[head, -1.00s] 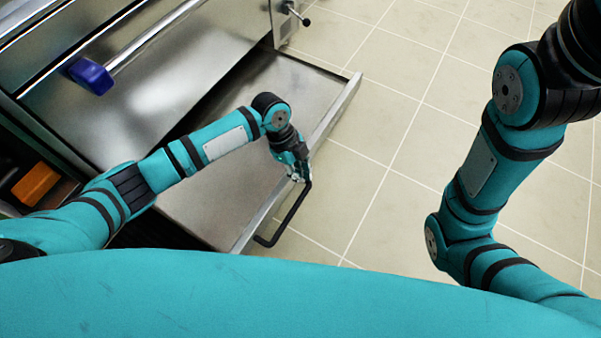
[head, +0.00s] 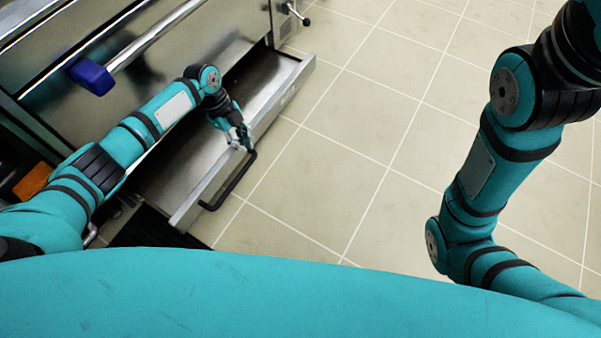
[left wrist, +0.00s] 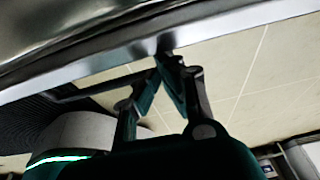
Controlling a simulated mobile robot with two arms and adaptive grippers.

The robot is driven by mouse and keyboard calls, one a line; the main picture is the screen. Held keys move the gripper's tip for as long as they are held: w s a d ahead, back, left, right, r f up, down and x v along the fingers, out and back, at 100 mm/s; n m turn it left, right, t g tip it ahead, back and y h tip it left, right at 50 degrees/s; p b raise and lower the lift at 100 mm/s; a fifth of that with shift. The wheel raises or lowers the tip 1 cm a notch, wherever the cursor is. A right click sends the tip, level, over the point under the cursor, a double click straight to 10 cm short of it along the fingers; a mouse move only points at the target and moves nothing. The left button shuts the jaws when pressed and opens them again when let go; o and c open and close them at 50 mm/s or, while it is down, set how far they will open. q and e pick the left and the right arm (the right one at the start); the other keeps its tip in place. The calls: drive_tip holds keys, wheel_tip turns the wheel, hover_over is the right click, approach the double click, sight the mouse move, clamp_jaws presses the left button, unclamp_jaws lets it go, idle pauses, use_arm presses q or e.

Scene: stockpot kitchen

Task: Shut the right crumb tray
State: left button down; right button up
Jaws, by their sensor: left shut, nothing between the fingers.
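The right crumb tray (head: 285,88) is a shallow metal drawer, partly pulled out below the steel appliance front. Its dark bar handle (head: 230,186) stands out from the front panel. My left gripper (head: 243,145) is shut and empty at the tray's front edge, by the far end of the handle. In the left wrist view my closed fingertips (left wrist: 165,56) are at the tray's metal front edge (left wrist: 90,65). Whether they touch it or the handle is hard to tell. My left arm covers part of the tray. My right gripper is out of view.
The appliance front (head: 150,75) has a steel bar with a blue end piece (head: 92,76) above the tray. An orange object (head: 34,181) is at the left. The tiled floor (head: 340,150) beyond the tray is clear.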

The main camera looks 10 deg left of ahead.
use_arm(q)
drive_tip(key=shift+w+a+b, duration=0.15)
drive_tip(key=shift+w+a, duration=0.15)
drive_tip(key=shift+a, duration=0.45)
drive_tip(key=shift+w+a+b, duration=0.2)
drive_tip(key=shift+w+a, duration=0.1)
drive_tip(key=shift+a, duration=0.4)
drive_tip(key=shift+w+a+b, duration=0.15)
drive_tip(key=shift+w+a, duration=0.15)
drive_tip(key=shift+a, duration=0.45)
